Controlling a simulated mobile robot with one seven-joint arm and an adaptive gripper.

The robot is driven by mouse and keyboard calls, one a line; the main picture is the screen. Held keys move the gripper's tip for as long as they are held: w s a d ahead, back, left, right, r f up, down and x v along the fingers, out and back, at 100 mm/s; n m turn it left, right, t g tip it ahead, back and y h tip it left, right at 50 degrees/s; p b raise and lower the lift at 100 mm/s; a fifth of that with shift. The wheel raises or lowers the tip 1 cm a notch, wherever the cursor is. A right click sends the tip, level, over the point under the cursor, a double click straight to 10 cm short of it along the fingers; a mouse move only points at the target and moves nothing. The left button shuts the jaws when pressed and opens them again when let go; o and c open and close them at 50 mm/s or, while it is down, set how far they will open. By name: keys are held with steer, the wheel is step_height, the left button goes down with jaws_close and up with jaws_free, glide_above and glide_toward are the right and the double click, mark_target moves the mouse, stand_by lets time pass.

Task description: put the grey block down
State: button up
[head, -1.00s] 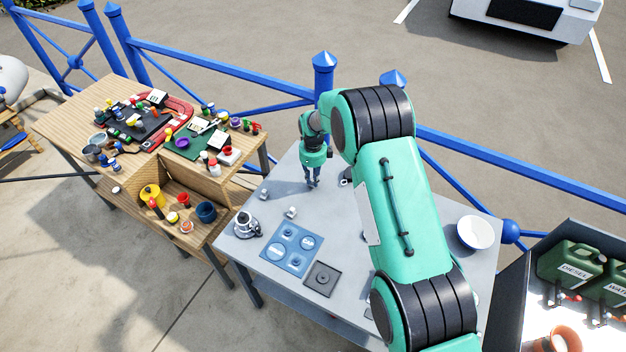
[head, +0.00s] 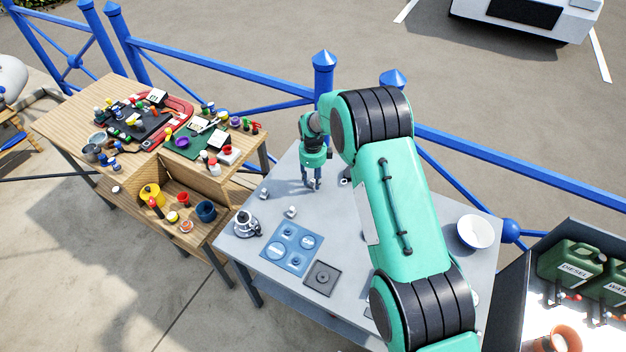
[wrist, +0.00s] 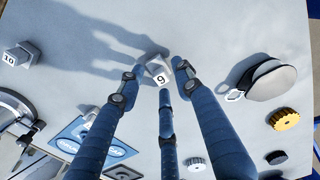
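The grey block (wrist: 158,70), marked 9, sits between my gripper's fingertips in the wrist view and appears to rest on the grey table (head: 345,235). My gripper (head: 312,184) points down over the far part of the table, in front of the blue railing. In the wrist view its fingers (wrist: 156,80) are spread, with gaps at the left and right of the block. The middle finger overlaps the block's near side in view; I cannot tell if it touches.
Another grey block (wrist: 18,55), marked 10, lies to the left. A blue panel (head: 292,247), a dark square plate (head: 322,279), a metal winch-like piece (head: 246,224) and a white bowl (head: 476,232) are on the table. A pulley-like part (wrist: 270,80) lies right of the fingers.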

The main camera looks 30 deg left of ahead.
mark_target(313, 181)
steer(key=shift+r, duration=0.1)
step_height(313, 181, up, 12)
stand_by(0.8)
stand_by(0.5)
